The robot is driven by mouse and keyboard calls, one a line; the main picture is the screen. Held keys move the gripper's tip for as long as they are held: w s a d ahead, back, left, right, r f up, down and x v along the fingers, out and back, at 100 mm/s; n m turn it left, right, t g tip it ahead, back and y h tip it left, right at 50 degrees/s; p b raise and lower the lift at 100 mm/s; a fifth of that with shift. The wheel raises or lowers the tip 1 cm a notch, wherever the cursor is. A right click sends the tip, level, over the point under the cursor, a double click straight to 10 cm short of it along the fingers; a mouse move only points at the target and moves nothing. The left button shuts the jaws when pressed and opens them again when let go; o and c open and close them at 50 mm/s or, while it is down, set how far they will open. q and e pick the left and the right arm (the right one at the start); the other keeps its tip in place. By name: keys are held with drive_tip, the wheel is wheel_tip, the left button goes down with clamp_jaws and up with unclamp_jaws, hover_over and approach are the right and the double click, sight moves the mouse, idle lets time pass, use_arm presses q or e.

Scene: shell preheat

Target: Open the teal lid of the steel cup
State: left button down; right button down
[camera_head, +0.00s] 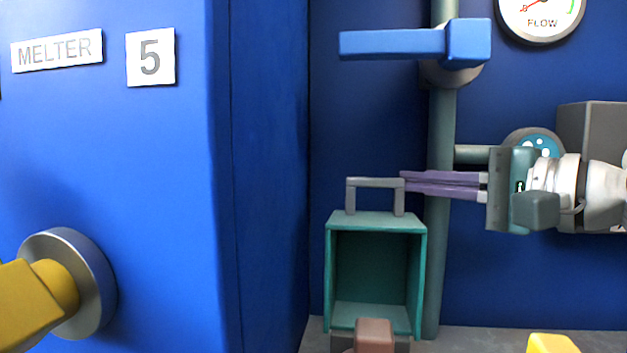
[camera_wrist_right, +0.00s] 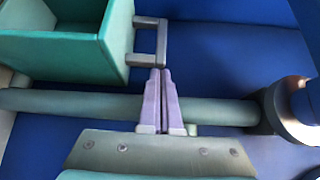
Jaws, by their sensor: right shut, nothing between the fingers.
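A teal hollow box-like piece (camera_head: 376,221), which may be the lid, stands with its open side facing the head camera. A grey bracket-shaped handle (camera_head: 376,183) rises from its top. The teal piece also shows at the upper left of the right wrist view (camera_wrist_right: 60,50), with the handle (camera_wrist_right: 161,42) beside it. My right gripper (camera_head: 403,181) comes in from the right, its purple fingers shut with nothing between them. Its tips (camera_wrist_right: 160,72) are at the handle's right end; I cannot tell whether they touch. No steel cup can be made out clearly. My left gripper is not in view.
A blue lever (camera_head: 395,44) juts left above my right gripper. A green-grey vertical pipe (camera_head: 436,270) stands behind it. A blue melter cabinet (camera_head: 150,170) with a yellow-handled knob (camera_head: 90,275) fills the left. A brownish block (camera_head: 375,335) sits below the teal piece.

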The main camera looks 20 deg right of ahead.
drive_tip(key=shift+w+a, duration=0.1)
drive_tip(key=shift+w, duration=0.05)
drive_tip(key=shift+s+a+r+n+t+b, duration=0.15)
drive_tip(key=shift+s+a+n+b, duration=0.15)
drive_tip(key=shift+s, duration=0.15)
drive_tip(key=shift+s+a+f+n+t+b, duration=0.1)
drive_tip(key=shift+s+a+n+t+b, duration=0.15)
drive_tip(key=shift+s+b, duration=0.15)
drive_tip(key=shift+s+a+r+n+t+b, duration=0.1)
drive_tip(key=shift+s+a+n+b, duration=0.15)
drive_tip(key=shift+s, duration=0.25)
drive_tip(key=shift+s+r, duration=0.15)
drive_tip(key=shift+r, duration=0.1)
drive_tip(key=shift+a, duration=0.1)
